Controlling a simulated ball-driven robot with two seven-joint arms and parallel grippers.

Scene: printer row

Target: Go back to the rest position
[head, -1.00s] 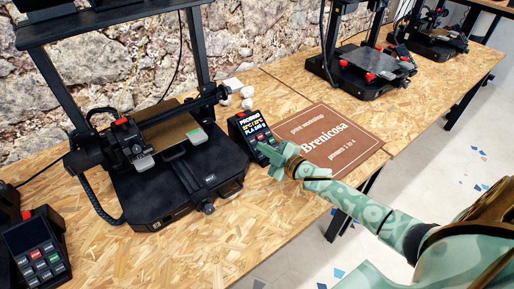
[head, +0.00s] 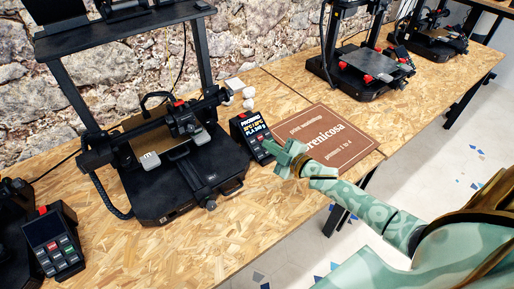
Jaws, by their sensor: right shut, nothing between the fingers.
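My right gripper (head: 277,149) is shut and empty. It is at the end of my pale green arm, which comes in from the lower right. It shows just right of and below the black control panel (head: 252,136) with a lit screen, and in front of the left edge of the brown "Brenicosa" sign. I cannot tell whether it touches the panel. My left gripper is not in view.
A black printer (head: 190,189) stands left of the panel on the wood-chip table (head: 225,262). Another panel (head: 54,242) is at the lower left. The brown sign (head: 345,148) lies on the table. More printers (head: 357,88) stand at the back right. The front table strip is clear.

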